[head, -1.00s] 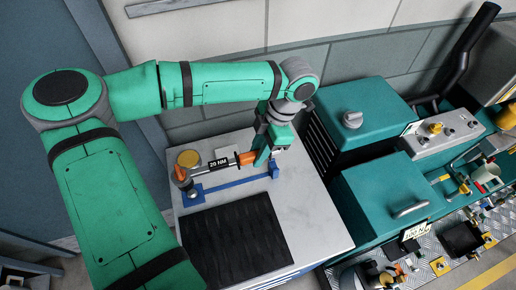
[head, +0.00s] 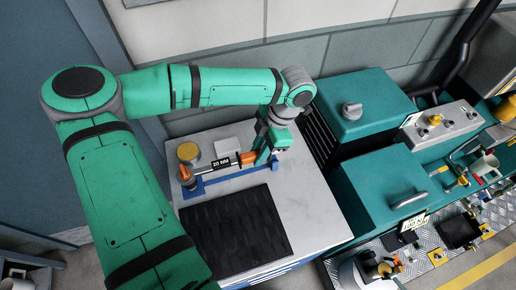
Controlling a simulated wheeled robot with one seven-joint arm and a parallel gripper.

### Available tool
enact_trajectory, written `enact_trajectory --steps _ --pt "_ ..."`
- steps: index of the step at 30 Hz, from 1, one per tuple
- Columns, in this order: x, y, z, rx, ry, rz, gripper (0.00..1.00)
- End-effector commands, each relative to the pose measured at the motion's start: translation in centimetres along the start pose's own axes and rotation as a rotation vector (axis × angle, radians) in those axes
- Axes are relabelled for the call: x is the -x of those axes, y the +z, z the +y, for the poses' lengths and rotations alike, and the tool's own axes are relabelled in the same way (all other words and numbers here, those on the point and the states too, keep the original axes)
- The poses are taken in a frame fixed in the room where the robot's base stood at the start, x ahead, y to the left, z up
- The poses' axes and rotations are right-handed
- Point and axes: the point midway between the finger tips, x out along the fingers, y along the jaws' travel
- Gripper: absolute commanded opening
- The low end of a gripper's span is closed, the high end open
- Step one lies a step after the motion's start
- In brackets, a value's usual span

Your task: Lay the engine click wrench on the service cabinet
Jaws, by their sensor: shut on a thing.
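The engine click wrench (head: 220,163), with a black "20 NM" label and orange parts, lies above a blue rack (head: 228,178) on the cabinet's light top. My gripper (head: 261,158) is shut on its right end, near the orange handle part. Whether the wrench touches the rack's supports, I cannot tell. The service cabinet (head: 307,221) has a pale top with a black ribbed mat (head: 235,228) in front of the rack. The gripper's fingertips are partly hidden by my wrist.
A yellow-lidded round container (head: 188,152) and a small white block (head: 227,145) stand behind the wrench. Teal machine housings (head: 380,190) rise just right of the cabinet. A metal tread surface (head: 437,256) with several small parts lies at lower right. The mat is clear.

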Motion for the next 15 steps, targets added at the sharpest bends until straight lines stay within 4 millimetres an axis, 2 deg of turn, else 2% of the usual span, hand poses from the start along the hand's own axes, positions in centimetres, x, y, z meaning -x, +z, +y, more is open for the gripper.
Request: enact_trajectory --steps 15 --pt "-2.6 1.0 0.1 0.0 0.001 -0.001 0.0"
